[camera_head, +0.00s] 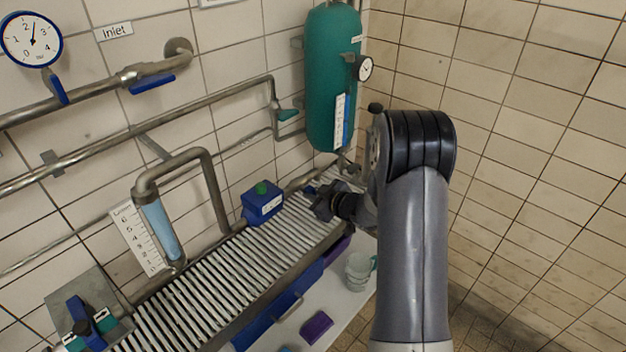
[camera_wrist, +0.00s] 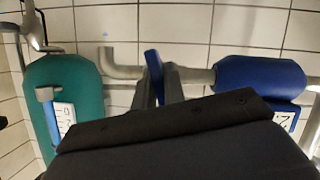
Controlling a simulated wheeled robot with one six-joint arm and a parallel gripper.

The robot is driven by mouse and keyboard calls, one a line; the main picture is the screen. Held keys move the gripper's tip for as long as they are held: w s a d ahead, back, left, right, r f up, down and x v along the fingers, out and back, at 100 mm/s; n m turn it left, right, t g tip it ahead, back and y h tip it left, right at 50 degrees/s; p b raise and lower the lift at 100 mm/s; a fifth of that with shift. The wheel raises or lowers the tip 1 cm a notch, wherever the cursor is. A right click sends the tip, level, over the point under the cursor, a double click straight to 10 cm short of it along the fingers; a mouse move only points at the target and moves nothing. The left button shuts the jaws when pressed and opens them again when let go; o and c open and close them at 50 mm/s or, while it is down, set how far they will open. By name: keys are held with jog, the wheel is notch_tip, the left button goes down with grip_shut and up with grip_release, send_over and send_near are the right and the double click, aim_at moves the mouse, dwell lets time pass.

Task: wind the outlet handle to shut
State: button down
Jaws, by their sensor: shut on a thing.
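The outlet handle is a blue lever (camera_wrist: 152,62) on a grey pipe (camera_wrist: 189,75) in the wrist view. It stands roughly upright there, across the line of the pipe. My gripper (camera_wrist: 158,82) is shut on it, one dark finger on each side; the fingers hide its lower part. In the head view my gripper (camera_head: 326,205) is low over the slatted rack, between the blue box and the green tank, and mostly hides the handle. No outlet label is readable.
A blue box (camera_head: 262,204) stands left of my gripper, and a green tank (camera_head: 333,80) hangs above and behind it. Wall pipes, a gauge (camera_head: 31,40) and an inlet valve handle (camera_head: 152,84) are at left. Stacked cups (camera_head: 358,270) stand below the rack.

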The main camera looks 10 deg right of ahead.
jog(key=shift+m+g+y+p, duration=0.6)
jog(key=shift+m+p, duration=0.6)
jog(key=shift+p, duration=0.95)
jog(key=c, duration=1.5)
grip_release()
jog(key=b+v, duration=0.1)
jog(key=v, duration=0.9)
jog(key=shift+s+d+b, duration=0.3)
jog(key=shift+b, duration=0.1)
